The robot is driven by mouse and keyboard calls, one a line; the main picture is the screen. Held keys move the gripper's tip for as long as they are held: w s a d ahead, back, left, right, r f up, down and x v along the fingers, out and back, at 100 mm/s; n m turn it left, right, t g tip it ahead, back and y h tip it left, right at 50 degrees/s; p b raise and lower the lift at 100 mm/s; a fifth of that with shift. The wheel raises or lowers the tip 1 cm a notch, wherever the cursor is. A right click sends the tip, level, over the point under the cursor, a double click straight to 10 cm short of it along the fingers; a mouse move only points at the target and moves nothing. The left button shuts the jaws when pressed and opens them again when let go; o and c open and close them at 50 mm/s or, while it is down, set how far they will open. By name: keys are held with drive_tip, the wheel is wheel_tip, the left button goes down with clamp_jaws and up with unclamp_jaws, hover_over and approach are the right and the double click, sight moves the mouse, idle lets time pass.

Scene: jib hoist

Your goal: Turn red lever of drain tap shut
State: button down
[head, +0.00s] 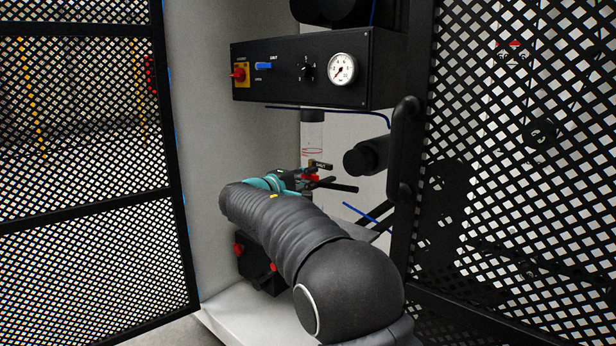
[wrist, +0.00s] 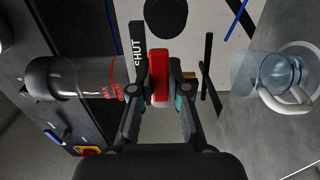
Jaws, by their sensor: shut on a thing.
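The red lever (wrist: 159,73) of the drain tap stands between the two fingers of my gripper (wrist: 160,88) in the wrist view. The fingers are shut on it from both sides. A black plate marked SHUT (wrist: 137,48) is just left of the lever there. A clear bowl (wrist: 88,78) with a red MAX mark is left of the plate. In the head view my gripper (head: 303,179) is at the tap below the clear bowl (head: 312,140), and a little of the red lever shows. The tap body is mostly hidden behind my gripper.
A black control panel (head: 290,70) with a pressure gauge (head: 342,69) is above my arm. Mesh doors stand at left (head: 85,180) and right (head: 520,150). A black door handle (head: 402,145) is near my arm. A clear bluish jug (wrist: 272,75) is beyond the tap.

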drive_tip(key=shift+r, duration=0.15)
drive_tip(key=c, duration=1.1)
unclamp_jaws()
drive_tip(key=shift+a, duration=0.1)
drive_tip(key=shift+f, duration=0.2)
